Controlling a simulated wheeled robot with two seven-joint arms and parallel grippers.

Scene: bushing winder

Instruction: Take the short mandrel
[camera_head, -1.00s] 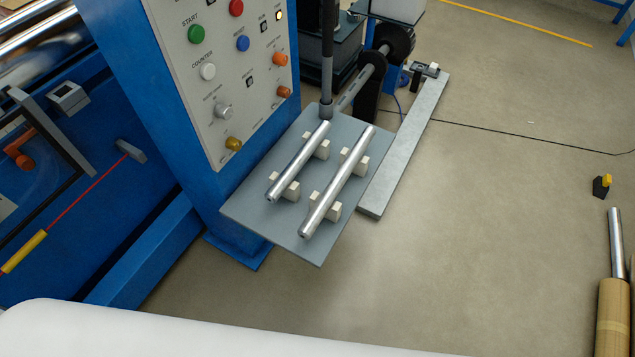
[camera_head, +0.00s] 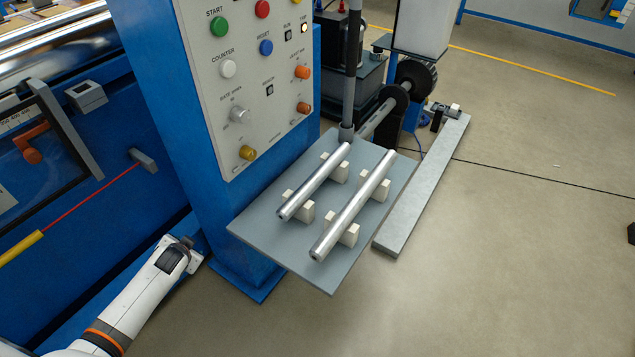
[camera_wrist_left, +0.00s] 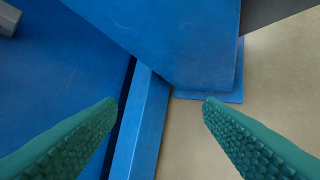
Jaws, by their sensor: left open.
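Two silver mandrels lie side by side on white V-blocks on a grey shelf plate (camera_head: 262,227) in the head view. The short mandrel (camera_head: 314,182) is the left one, nearer the control panel. The longer mandrel (camera_head: 350,206) is to its right. My left arm comes in at the lower left, and its gripper end (camera_head: 186,250) is left of and below the plate, apart from both mandrels. In the left wrist view the green fingers of my left gripper (camera_wrist_left: 158,108) are spread apart with nothing between them. My right gripper is not in view.
The blue machine column with its control panel (camera_head: 250,75) stands left of the plate. A dark vertical post (camera_head: 350,70) rises at the plate's back edge. A long grey bar (camera_head: 425,185) extends to the right. Open floor lies in front and to the right.

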